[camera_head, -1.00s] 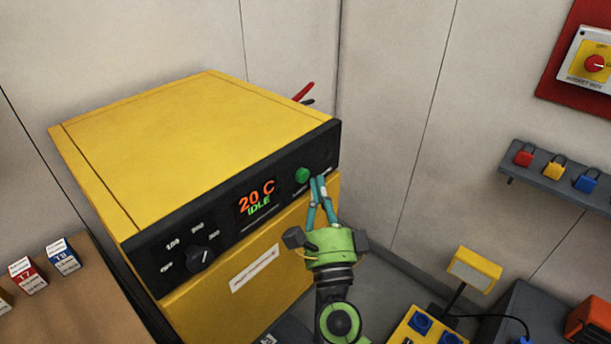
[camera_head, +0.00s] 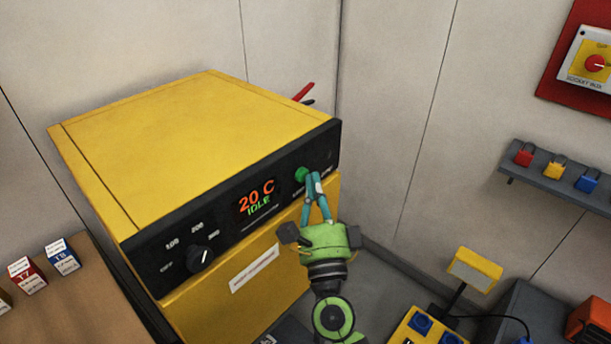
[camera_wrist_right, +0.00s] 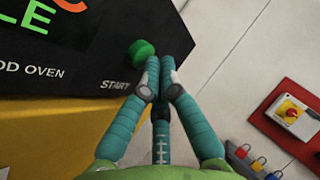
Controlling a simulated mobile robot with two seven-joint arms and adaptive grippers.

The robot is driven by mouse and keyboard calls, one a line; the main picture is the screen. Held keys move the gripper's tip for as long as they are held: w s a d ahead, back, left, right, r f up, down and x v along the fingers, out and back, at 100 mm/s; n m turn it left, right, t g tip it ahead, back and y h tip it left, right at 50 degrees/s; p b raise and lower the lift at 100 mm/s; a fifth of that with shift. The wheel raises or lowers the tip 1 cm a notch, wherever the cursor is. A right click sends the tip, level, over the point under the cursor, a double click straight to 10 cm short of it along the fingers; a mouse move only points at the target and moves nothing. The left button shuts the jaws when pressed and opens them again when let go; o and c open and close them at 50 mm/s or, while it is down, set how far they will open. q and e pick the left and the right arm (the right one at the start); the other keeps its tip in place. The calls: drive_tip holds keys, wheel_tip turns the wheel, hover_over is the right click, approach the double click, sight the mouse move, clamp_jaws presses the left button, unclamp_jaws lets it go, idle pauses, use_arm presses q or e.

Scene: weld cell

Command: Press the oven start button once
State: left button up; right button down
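The yellow oven (camera_head: 190,140) has a black front panel with a green start button (camera_head: 302,174) near its right end. The oven display (camera_head: 257,198) reads "20 C" and "IDLE". My right gripper (camera_head: 315,178) is shut and empty, its teal fingertips just right of the button. In the right wrist view, the green button (camera_wrist_right: 141,49) is beside and beyond the closed fingertips (camera_wrist_right: 154,62), above the "START" label (camera_wrist_right: 116,85). I cannot tell whether the fingertips touch the button. My left gripper is not in view.
A black dial (camera_head: 200,258) sits on the panel's left part. Small labelled boxes (camera_head: 62,256) stand on a brown surface at left. A padlock shelf (camera_head: 560,178) and a red-backed wall switch (camera_head: 595,63) are at right. A yellow lamp (camera_head: 474,270) stands below.

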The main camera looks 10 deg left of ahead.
drive_tip(key=shift+w+a+r, duration=0.2)
drive_tip(key=shift+w+a, duration=0.05)
drive_tip(key=shift+a, duration=0.1)
idle(0.6)
drive_tip(key=shift+d+r, duration=0.1)
drive_tip(key=shift+s+d+p, duration=0.4)
drive_tip(key=shift+s+d, duration=0.2)
drive_tip(key=shift+d, duration=0.1)
drive_tip(key=shift+s+d+p, duration=0.25)
drive_tip(key=shift+s+d, duration=0.5)
drive_tip(key=shift+d, duration=0.3)
drive_tip(key=shift+s+d+p, duration=0.25)
drive_tip(key=shift+s+d, duration=0.5)
drive_tip(key=shift+d, duration=0.25)
